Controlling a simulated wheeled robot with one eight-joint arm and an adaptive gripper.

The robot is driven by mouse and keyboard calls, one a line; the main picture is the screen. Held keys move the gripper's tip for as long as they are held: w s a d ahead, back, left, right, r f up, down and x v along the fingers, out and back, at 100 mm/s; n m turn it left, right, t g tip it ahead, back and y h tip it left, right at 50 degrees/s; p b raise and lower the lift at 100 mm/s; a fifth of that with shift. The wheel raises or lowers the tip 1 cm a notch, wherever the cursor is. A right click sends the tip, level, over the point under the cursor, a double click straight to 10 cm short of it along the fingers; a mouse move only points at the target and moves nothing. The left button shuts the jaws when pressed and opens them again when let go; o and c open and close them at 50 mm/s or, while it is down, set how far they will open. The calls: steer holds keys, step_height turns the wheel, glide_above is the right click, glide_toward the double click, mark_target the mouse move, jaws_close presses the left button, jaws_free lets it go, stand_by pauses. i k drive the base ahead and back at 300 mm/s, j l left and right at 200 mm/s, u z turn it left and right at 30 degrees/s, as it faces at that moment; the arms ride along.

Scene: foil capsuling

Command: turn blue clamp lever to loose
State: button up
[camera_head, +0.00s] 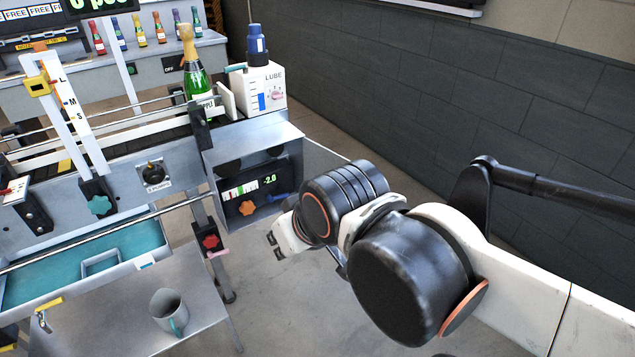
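A small blue bar (279,197) shows at the lower right edge of the grey open-fronted cabinet. It may be the blue clamp lever, but it is too small and too partly covered to be sure. My gripper (275,246) is in front of and below the cabinet, at the end of my arm coming from the right. Its two dark fingertips look apart, with nothing seen between them. It is clear of the cabinet and touches no lever that I can see.
The cabinet (225,163) holds a panel with an orange star knob (247,208). A red knob (211,242) is below it. A teal star knob (99,205) is left. A green bottle (193,75) and LUBE box (263,88) stand above. A mug (169,312) is on the lower table.

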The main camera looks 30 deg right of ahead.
mark_target(269, 197)
steer(key=l+u, duration=0.3)
steer(key=u, duration=0.15)
steer(key=l+u, duration=0.3)
steer(key=u, duration=0.15)
steer(key=l+u, duration=0.1)
steer(key=l, duration=0.35)
steer(key=k+l+u, duration=0.1)
steer(key=l, duration=0.35)
steer(key=k+l+u, duration=0.1)
steer(key=l, duration=0.35)
steer(key=k+l+u, duration=0.1)
steer(key=l, duration=0.35)
steer(key=k+l+u, duration=0.1)
steer(key=l, duration=0.3)
steer(key=k+l+u, duration=0.1)
steer(key=l, duration=0.3)
steer(key=k+l, duration=0.2)
steer(key=l, duration=0.15)
steer(key=k+l, duration=0.15)
steer(key=l, duration=0.2)
steer(key=i+j+z, duration=0.3)
steer(key=i+j, duration=0.1)
